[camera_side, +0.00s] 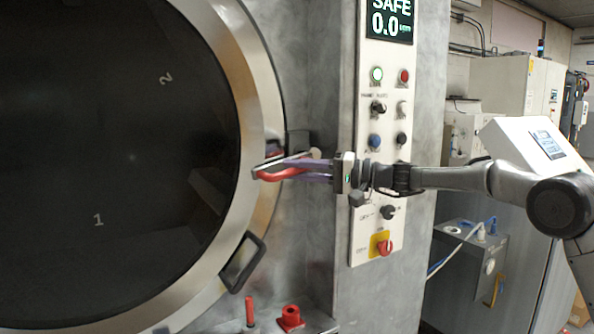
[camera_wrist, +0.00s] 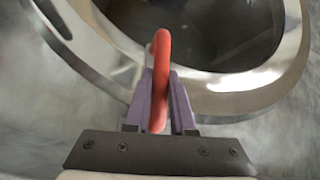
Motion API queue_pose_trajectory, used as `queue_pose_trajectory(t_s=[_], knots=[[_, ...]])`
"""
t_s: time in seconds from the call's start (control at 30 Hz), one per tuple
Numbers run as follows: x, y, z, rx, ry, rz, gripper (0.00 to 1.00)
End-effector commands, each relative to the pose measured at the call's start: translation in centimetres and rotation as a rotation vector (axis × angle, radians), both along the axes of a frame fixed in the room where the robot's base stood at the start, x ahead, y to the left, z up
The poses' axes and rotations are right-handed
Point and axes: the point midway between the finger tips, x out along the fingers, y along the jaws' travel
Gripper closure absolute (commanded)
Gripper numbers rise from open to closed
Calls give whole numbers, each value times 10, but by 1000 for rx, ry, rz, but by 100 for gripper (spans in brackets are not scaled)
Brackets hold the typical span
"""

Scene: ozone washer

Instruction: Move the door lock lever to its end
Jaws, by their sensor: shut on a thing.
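The round washer door (camera_side: 110,140) has a dark window and a broad metal ring. The red door lock lever (camera_side: 280,174) is at the right edge of the ring. My gripper (camera_side: 290,165) reaches in from the right with purple fingers. In the wrist view my gripper (camera_wrist: 160,95) has its fingers on both sides of the lever, shut on it. The fingers hide part of the lever in the side view.
A black loop handle (camera_side: 242,262) is on the door's lower right rim. A control panel (camera_side: 375,225) with knobs, buttons and a display reading "SAFE 0.0" stands close behind my wrist. Red fittings (camera_side: 290,316) stick up below. The space right of the machine is partly open.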

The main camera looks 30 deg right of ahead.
Motion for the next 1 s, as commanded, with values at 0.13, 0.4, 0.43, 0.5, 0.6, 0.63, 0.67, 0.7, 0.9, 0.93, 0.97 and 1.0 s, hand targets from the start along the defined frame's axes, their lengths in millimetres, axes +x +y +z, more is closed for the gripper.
queue_pose_trajectory(t_s=[0.13, 0.4, 0.43, 0.5, 0.6, 0.63, 0.67, 0.7, 0.9, 0.93, 0.97, 1.0], knots=[[0, 0, 0, 1, 1, 0, 100], [0, 0, 0, 0, 1, 0, 100], [0, 0, 0, 0, 1, 0, 100], [0, 0, 0, -1, 1, 0, 100], [0, -1, -1, -9, 1, 0, 100], [0, -1, -1, -14, 1, 0, 100], [0, -1, -2, -20, 1, 0, 100], [0, -1, -3, -31, 0, 0, 100], [0, -3, -9, -128, -1, 0, 100], [0, -4, -11, -149, -1, 0, 100], [0, -4, -13, -172, -1, -1, 100], [0, -5, -15, -205, -2, -1, 100]])
